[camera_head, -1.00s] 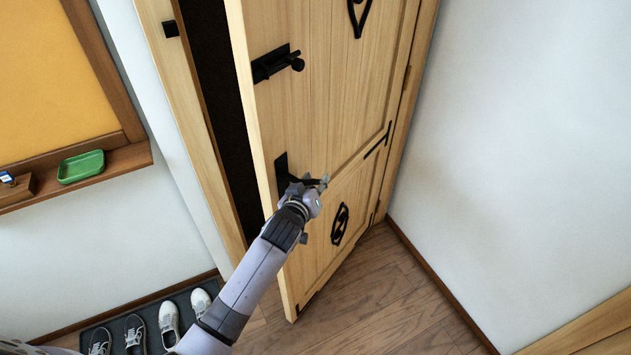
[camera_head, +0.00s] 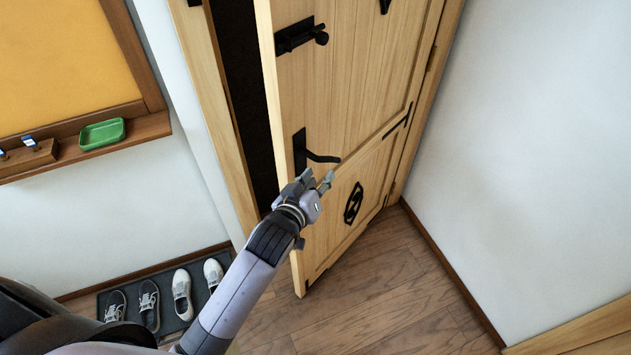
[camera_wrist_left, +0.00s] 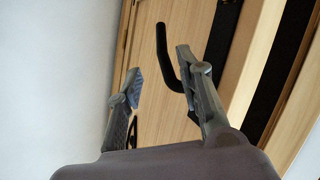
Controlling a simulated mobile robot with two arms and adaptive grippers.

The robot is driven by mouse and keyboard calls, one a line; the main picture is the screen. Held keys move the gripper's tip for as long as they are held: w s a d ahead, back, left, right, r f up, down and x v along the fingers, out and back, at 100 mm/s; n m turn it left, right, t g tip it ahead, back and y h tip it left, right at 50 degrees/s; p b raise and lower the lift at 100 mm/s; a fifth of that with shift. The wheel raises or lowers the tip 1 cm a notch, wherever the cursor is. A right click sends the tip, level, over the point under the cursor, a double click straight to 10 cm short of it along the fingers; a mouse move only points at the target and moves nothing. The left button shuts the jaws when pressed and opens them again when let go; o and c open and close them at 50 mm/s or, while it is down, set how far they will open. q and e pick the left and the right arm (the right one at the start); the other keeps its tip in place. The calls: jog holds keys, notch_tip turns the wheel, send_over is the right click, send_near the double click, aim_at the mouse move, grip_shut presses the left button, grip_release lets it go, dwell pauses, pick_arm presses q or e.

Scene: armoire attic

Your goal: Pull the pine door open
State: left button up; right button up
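The pine door (camera_head: 340,100) stands partly open, with a dark gap along its left edge. Its black lever handle (camera_head: 318,158) is on the left side of the door, below a black bolt (camera_head: 301,37). My left gripper (camera_head: 318,180) is just below the handle in the head view. My right gripper is not in view.
A white wall (camera_head: 530,150) stands to the right of the door. A shoe mat (camera_head: 168,333) with several shoes lies on the floor at lower left. A wooden ledge (camera_head: 75,160) with a green tray (camera_head: 102,134) is at left. The wood floor (camera_head: 390,275) before the door is clear.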

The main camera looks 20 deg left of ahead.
pick_arm(q)
jog(key=shift+s+a+r, duration=0.1)
jog(key=shift+s+r, duration=0.1)
jog(key=shift+s, duration=0.45)
